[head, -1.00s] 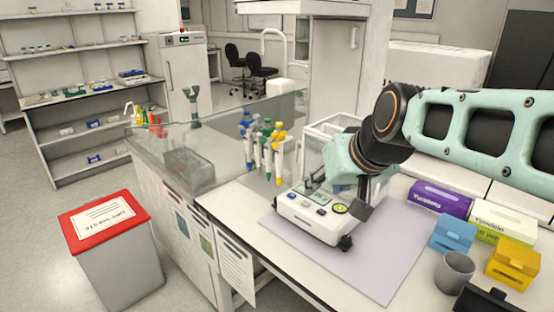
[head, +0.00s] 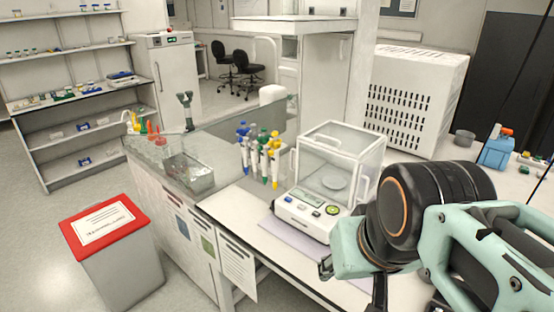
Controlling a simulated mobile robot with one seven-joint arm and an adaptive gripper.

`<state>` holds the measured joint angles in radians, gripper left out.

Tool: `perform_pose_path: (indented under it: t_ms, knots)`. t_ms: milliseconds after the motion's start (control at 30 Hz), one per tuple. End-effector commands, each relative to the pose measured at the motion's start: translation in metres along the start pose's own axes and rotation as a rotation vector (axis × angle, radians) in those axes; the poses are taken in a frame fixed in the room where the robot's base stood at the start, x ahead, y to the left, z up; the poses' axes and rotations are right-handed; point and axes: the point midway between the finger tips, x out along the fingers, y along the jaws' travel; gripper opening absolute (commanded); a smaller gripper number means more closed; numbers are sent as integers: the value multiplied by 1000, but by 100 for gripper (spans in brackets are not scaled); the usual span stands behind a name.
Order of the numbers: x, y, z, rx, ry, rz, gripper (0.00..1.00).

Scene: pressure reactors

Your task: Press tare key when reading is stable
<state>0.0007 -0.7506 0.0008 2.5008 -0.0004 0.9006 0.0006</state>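The white balance (head: 300,226) with a clear glass draft shield (head: 350,150) stands on the bench in the head view. A round pan (head: 335,183) shows inside the glass. Its sloped front panel has a small display (head: 313,195), a blue key (head: 289,199) and a round green key (head: 333,210). The reading and key labels are too small to read, so I cannot tell which key is tare. My gripper (head: 350,275) is in front of and to the right of the balance, apart from the panel keys. My arm partly hides its fingers, so their opening is unclear.
A rack of coloured pipettes (head: 260,150) stands left of the balance, close to it. A lilac mat (head: 285,235) lies under the balance. A large white vented cabinet (head: 415,100) is behind.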

Motion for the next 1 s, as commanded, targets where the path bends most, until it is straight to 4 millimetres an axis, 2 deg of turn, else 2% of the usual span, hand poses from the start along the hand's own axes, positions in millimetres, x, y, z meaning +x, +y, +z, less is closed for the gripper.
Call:
perform_pose_path:
  t_ms: [200, 500, 1000]
  knots:
    - [0, 0, 0, 0, 0, -1, 33]
    - [0, 0, 0, 0, 1, -1, 0]
    - [0, 0, 0, 0, 1, -1, 0]
